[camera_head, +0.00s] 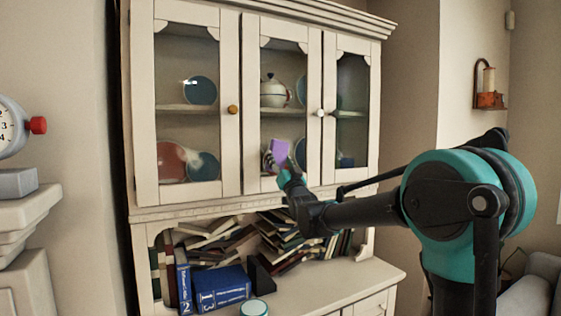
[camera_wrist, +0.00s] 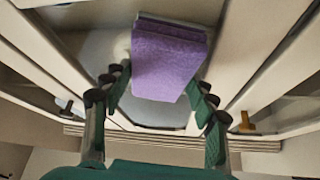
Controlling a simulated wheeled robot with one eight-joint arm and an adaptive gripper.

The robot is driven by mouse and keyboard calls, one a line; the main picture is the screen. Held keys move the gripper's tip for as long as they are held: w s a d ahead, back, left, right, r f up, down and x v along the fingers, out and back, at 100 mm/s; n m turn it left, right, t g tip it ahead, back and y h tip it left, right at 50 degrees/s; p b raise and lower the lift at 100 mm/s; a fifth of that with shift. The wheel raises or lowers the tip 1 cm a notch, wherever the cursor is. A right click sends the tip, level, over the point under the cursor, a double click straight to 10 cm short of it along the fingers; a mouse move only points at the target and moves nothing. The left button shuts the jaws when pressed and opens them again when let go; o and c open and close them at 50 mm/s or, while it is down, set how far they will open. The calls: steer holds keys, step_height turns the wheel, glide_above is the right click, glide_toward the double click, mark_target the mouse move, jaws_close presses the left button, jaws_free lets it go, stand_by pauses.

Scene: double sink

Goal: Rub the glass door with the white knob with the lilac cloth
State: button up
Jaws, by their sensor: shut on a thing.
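The lilac cloth (camera_head: 280,150) is a thick folded pad held in my gripper (camera_head: 287,178), in front of the lower part of the middle glass door (camera_head: 286,55). In the wrist view the cloth (camera_wrist: 168,58) stands out between the green finger pads of my gripper (camera_wrist: 158,95). The cloth is close to the pane; I cannot tell whether it touches. The white knob (camera_head: 321,113) sits on the right-hand frame of the middle door. A brown-orange knob (camera_head: 233,109) is on the left door, and it also shows in the wrist view (camera_wrist: 243,122).
Behind the glass are a teapot (camera_head: 273,92) and plates (camera_head: 199,91). Below the doors, many books (camera_head: 222,284) fill an open shelf. A small teal-topped jar (camera_head: 254,308) stands on the ledge.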

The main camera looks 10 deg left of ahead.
steer(key=shift+w+a, duration=0.1)
steer(key=shift+w+d, duration=0.75)
steer(key=shift+d, duration=0.4)
steer(key=shift+w+d, duration=0.75)
steer(key=shift+d, duration=0.4)
steer(key=shift+w+d, duration=0.75)
steer(key=shift+d, duration=0.4)
steer(key=shift+s+a, duration=0.75)
steer(key=shift+a, duration=0.4)
steer(key=shift+s+a, duration=0.75)
steer(key=shift+a, duration=0.45)
steer(key=shift+s+a, duration=0.75)
steer(key=shift+a, duration=0.4)
steer(key=shift+d+r, duration=0.1)
steer(key=shift+r, duration=0.9)
steer(key=shift+w+d, duration=0.7)
steer(key=shift+d, duration=0.2)
steer(key=shift+w+d, duration=0.65)
steer(key=shift+d, duration=0.25)
steer(key=shift+w+d, duration=0.5)
steer(key=shift+d, duration=0.3)
steer(key=shift+w+d, duration=0.45)
steer(key=shift+d, duration=0.35)
steer(key=shift+s, duration=0.1)
